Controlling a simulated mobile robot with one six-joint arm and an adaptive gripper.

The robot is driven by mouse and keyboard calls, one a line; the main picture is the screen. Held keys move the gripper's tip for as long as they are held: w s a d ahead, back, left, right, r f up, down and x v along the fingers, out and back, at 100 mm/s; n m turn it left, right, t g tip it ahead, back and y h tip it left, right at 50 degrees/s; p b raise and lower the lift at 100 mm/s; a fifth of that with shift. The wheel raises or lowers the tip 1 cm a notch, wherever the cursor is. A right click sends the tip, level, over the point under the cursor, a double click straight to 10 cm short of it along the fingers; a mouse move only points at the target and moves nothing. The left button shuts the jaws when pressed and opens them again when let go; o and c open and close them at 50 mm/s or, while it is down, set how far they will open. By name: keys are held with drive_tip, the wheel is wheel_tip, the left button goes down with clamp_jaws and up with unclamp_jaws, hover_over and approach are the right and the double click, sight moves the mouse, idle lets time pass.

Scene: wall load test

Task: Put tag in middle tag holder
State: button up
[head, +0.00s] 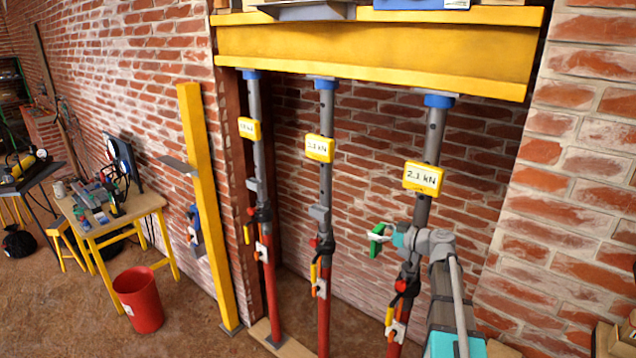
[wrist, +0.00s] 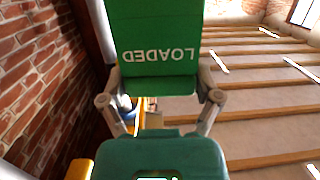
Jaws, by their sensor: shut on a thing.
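My gripper (head: 388,238) is shut on a green tag (head: 376,241), in front of and just left of the right prop. In the wrist view the tag (wrist: 152,52) reads "LOADED", upside down, between the two fingers. The middle prop (head: 325,180) is a grey and red post. A small grey holder (head: 319,213) sits on it below its yellow display (head: 320,148). The tag is to the right of this holder and apart from it in the picture. The left prop carries a similar grey holder (head: 253,184). No holder shows clearly on the right prop, partly covered by my arm.
Three props stand under a yellow beam (head: 370,50) in a brick recess. The right prop's display (head: 423,178) reads 2.1 kN. Red clamps and hanging handles stick out from the props. A yellow post (head: 205,200), a red bucket (head: 138,300) and a cluttered workbench (head: 135,208) are left.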

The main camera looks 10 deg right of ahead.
wheel_tip(320, 180, down, 11)
drive_tip(key=b, duration=0.9)
drive_tip(key=shift+b, duration=0.35)
